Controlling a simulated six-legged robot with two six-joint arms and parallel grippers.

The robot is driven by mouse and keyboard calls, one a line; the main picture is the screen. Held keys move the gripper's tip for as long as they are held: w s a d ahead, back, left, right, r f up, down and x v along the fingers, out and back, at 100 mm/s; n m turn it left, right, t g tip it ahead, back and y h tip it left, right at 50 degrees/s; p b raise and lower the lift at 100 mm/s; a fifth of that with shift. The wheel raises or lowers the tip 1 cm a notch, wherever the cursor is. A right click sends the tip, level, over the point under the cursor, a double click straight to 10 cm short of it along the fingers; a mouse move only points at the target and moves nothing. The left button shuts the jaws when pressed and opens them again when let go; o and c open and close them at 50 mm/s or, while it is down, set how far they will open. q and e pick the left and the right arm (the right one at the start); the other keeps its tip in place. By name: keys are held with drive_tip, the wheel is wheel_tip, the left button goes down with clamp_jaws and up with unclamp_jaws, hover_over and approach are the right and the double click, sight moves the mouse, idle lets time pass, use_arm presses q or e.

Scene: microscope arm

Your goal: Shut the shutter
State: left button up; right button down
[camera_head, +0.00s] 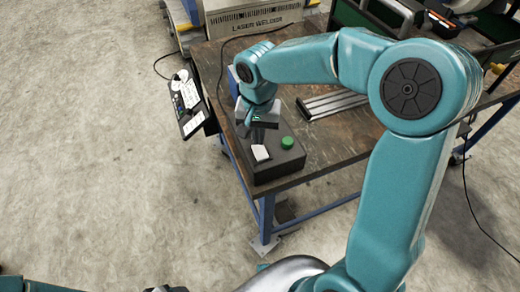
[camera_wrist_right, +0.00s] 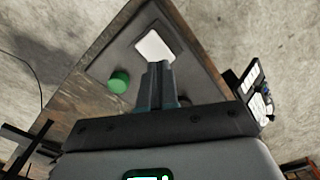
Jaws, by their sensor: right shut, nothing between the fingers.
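My right gripper (camera_head: 258,135) is shut and empty, pointing down over a dark control box (camera_head: 268,176) on the table's near left corner. A small dark round part (camera_wrist_right: 184,101) shows just right of the fingers. Contact with the box cannot be told. I cannot pick out a shutter for certain. My left gripper is not in view.
The worn table (camera_head: 335,150) carries a slotted metal plate (camera_head: 331,105). A panel with labels (camera_head: 187,104) hangs off the table's left side. A laser welder (camera_head: 252,18) stands behind. Open concrete floor (camera_head: 90,170) lies to the left.

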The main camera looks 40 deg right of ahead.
drive_tip(key=shift+f+b, duration=1.05)
drive_tip(key=shift+f, duration=0.25)
idle(0.7)
drive_tip(key=shift+r, duration=0.15)
wheel_tip(320, 180, up, 7)
drive_tip(key=p, duration=0.5)
drive_tip(key=shift+p, duration=0.35)
idle(0.3)
